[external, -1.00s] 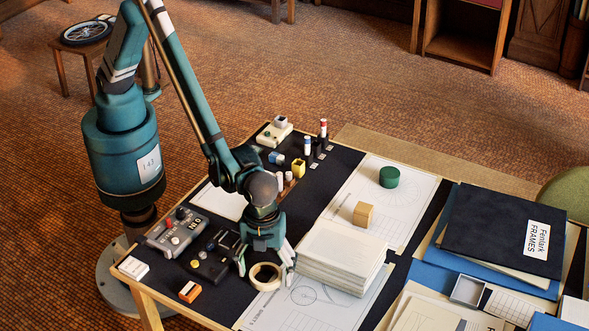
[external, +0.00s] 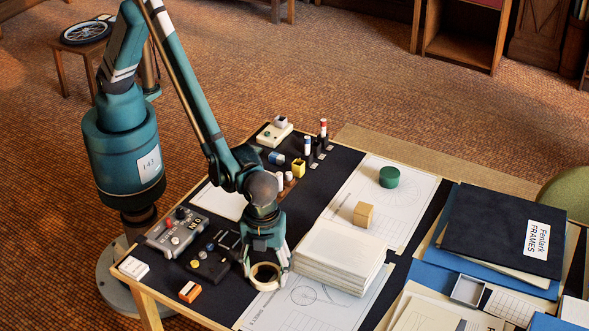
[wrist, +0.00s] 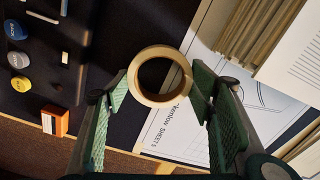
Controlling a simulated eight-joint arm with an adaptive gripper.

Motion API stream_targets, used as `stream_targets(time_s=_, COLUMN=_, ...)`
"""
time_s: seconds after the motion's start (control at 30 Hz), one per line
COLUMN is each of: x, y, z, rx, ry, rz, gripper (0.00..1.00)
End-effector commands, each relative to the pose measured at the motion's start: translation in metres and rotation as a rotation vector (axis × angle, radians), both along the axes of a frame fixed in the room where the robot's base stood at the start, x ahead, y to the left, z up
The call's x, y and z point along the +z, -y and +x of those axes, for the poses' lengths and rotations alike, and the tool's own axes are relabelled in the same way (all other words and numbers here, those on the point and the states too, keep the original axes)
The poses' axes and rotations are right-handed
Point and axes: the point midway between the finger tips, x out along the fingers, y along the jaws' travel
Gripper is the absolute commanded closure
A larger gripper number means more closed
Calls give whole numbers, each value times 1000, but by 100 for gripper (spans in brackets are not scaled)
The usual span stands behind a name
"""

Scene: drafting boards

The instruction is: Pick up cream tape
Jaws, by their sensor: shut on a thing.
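The cream tape (external: 264,283) is a pale ring at the front of the drafting board. My gripper (external: 265,277) is around it, with one finger on each side, and is shut on it. In the wrist view the cream tape (wrist: 159,101) sits between the two green finger pads of my gripper (wrist: 160,103), with its round hole facing the camera. It lies over the edge between the dark mat and a printed sheet (wrist: 185,135). I cannot tell whether it still touches the surface.
A tall stack of white paper (external: 335,262) stands close to the right of my gripper. A black box with knobs (external: 209,264) and an orange-and-white eraser (external: 189,291) are to the left. A wooden block (external: 363,214) and a green cylinder (external: 389,176) stand further back.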

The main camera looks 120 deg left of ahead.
Motion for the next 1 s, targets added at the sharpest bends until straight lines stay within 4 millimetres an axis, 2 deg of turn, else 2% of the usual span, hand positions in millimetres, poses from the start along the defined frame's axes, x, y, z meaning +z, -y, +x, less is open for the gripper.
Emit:
stream_targets(time_s=0.27, x=19, y=0, z=0, rx=0, ry=0, rz=0, gripper=58)
stream_targets(time_s=0.73, x=85, y=0, z=0, rx=0, ry=0, rz=0, gripper=58)
stream_targets(time_s=1.0, x=99, y=0, z=0, rx=0, ry=0, rz=0, gripper=58)
